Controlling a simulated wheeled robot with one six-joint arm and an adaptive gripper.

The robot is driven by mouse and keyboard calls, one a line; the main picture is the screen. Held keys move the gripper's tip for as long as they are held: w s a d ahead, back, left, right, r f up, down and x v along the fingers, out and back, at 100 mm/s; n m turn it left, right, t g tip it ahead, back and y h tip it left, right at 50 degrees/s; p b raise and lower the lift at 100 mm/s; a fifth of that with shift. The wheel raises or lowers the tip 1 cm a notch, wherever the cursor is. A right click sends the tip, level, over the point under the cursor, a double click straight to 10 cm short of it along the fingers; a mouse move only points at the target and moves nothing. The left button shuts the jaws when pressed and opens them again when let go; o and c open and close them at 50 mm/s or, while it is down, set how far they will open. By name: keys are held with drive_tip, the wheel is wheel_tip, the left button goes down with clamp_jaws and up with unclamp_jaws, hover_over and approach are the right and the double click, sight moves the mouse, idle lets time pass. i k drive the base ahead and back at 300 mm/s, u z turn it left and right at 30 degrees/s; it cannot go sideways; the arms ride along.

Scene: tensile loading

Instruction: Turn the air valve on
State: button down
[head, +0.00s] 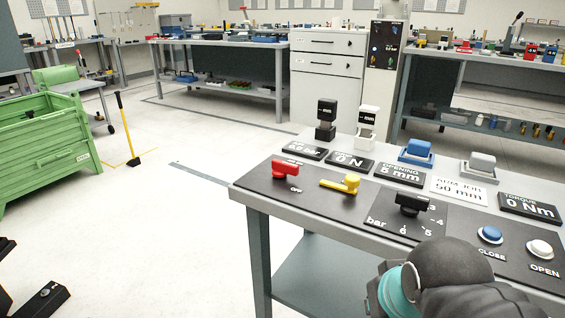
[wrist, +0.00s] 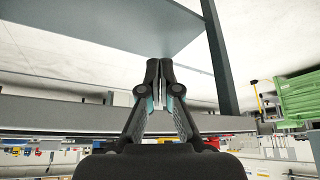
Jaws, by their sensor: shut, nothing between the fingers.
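A red lever handle (head: 285,169) stands on the black panel (head: 262,184) at the near left of the grey table, with a small label beside it that seems to read OFF. A yellow lever handle (head: 341,184) lies to its right, and a black knob (head: 411,204) with a bar scale sits further right. I cannot tell for sure which is the air valve. My gripper (wrist: 160,72) is shut and empty in the wrist view, its fingertips together below the table level. In the head view my dark arm shows at the bottom right, and the fingers are hidden.
A blue button (head: 490,234) and a white button (head: 539,248) sit at the panel's right. Small display signs and blocks stand behind. A green crate (head: 40,140) is at the left. The floor between crate and table is mostly clear.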

sight(280, 168)
drive_tip(key=z, duration=0.05)
drive_tip(key=k, duration=0.5)
drive_tip(key=u, duration=1.05)
drive_tip(key=i, duration=0.65)
drive_tip(key=z, duration=1.4)
